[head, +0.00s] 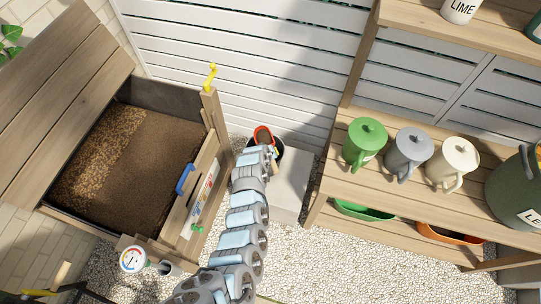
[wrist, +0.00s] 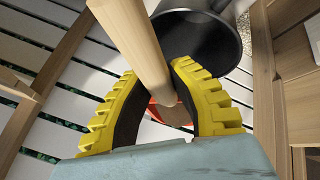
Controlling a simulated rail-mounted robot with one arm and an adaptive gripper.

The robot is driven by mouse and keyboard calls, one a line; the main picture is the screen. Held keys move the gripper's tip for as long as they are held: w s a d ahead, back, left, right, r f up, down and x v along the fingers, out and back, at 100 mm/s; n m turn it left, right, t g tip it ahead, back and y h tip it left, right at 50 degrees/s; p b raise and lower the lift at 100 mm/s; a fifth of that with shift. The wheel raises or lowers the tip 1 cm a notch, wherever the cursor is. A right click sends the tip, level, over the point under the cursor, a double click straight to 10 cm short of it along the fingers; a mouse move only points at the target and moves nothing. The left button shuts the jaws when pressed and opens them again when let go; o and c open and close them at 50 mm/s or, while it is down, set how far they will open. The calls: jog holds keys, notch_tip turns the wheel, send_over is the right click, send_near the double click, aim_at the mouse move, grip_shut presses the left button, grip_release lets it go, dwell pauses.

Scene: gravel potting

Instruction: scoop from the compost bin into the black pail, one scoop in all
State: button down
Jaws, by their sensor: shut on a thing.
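My gripper (wrist: 156,72) is shut on the wooden handle (wrist: 132,38) of a scoop, its yellow-ridged fingers on either side. The scoop's red-orange head (head: 262,133) shows at the end of my arm in the head view, and partly between the fingers in the wrist view (wrist: 157,117). The compost bin (head: 57,211) stands open at left, with brown compost (head: 150,165) inside.
The bin's wooden lid (head: 60,85) leans open. A yellow hook (head: 211,76) tops its corner post. A wooden shelf at right bears green (head: 366,145), grey (head: 408,153) and cream (head: 452,163) lidded cans. A pale block (head: 290,185) stands near the pail. Gravel covers the floor.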

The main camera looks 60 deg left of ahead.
jog(key=shift+s+f+t+b, duration=0.25)
jog(key=shift+t+b, duration=0.25)
jog(key=shift+b, duration=0.4)
jog(key=shift+a+n+t+b, duration=0.2)
jog(key=shift+n+t+b, duration=0.15)
jog(key=shift+b, duration=0.5)
jog(key=b, duration=0.2)
jog(key=t+h+b, duration=0.1)
jog(key=b, duration=0.1)
jog(key=shift+s+f+n+t, duration=0.15)
jog(key=shift+n+t, duration=0.1)
jog(key=shift+s+t+b, duration=0.1)
jog(key=shift+t+b, duration=0.4)
jog(key=shift+b, duration=0.75)
jog(key=shift+s+a+n+t+b, duration=0.1)
jog(key=shift+n+t+b, duration=0.2)
jog(key=shift+b, duration=0.6)
jog(key=shift+b, duration=0.35)
jog(key=t+b, duration=0.1)
jog(key=b, duration=0.2)
jog(key=n+t+b, duration=0.1)
jog(key=b, duration=0.2)
jog(key=shift+s+f+t, duration=0.15)
jog(key=shift+f+t, duration=0.15)
jog(key=shift+t, duration=0.1)
jog(key=shift+h, duration=0.3)
